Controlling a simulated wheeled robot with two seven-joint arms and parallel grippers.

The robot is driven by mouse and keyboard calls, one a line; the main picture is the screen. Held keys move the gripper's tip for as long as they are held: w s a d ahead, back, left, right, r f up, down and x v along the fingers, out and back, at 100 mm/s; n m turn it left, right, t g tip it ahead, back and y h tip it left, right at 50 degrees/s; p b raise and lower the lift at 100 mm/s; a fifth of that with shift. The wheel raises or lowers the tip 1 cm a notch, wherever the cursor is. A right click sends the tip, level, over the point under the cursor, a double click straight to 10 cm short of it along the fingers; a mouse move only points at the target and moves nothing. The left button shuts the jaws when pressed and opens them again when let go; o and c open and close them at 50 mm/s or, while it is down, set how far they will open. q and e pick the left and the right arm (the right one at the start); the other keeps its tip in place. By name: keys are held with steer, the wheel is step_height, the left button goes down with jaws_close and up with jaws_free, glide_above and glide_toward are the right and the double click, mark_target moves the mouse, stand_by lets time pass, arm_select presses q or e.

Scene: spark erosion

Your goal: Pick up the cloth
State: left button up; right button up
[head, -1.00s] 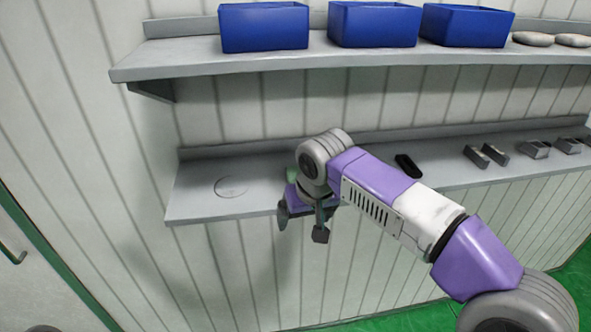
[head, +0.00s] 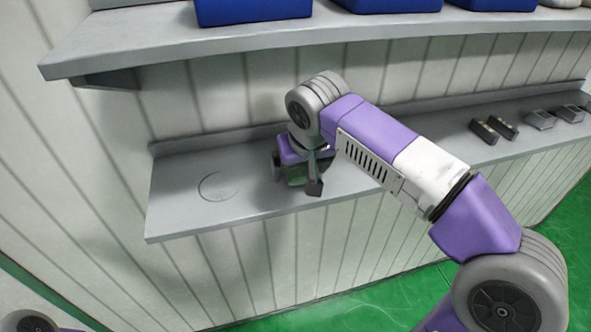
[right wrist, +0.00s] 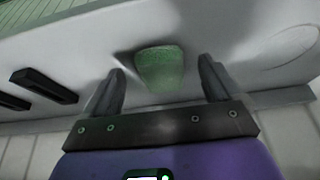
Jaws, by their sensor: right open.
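The cloth is a small green folded piece. In the right wrist view the cloth (right wrist: 160,68) lies on the grey shelf just ahead of my fingertips, between their lines. In the head view a bit of the cloth (head: 296,176) shows between the fingers, and the rest is hidden by my wrist. My right gripper (head: 295,176) is open and over the lower shelf. Its two fingers (right wrist: 162,78) stand apart on either side of the cloth, with nothing held. My left gripper is not in view.
The lower shelf (head: 185,222) has a faint round mark (head: 219,186) left of my gripper. Dark blocks (head: 494,130) stand further right. A dark bar (right wrist: 45,85) lies left of the cloth in the wrist view. The upper shelf (head: 130,50) with blue bins (head: 255,8) overhangs above.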

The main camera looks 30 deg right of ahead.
steer(key=shift+w+f, duration=0.15)
steer(key=shift+f, duration=0.4)
steer(key=c, duration=1.2)
steer(key=shift+r, duration=0.1)
steer(key=shift+r, duration=0.45)
steer(key=r, duration=0.1)
steer(key=r+p, duration=0.1)
steer(key=r, duration=0.1)
steer(key=shift+s, duration=0.2)
steer(key=s+a, duration=0.1)
steer(key=s, duration=0.4)
steer(key=s+a+b, duration=0.1)
steer(key=s, duration=0.5)
steer(key=s+a+b, duration=0.1)
steer(key=s+a, duration=0.1)
steer(key=s, duration=0.4)
steer(key=shift+f, duration=0.25)
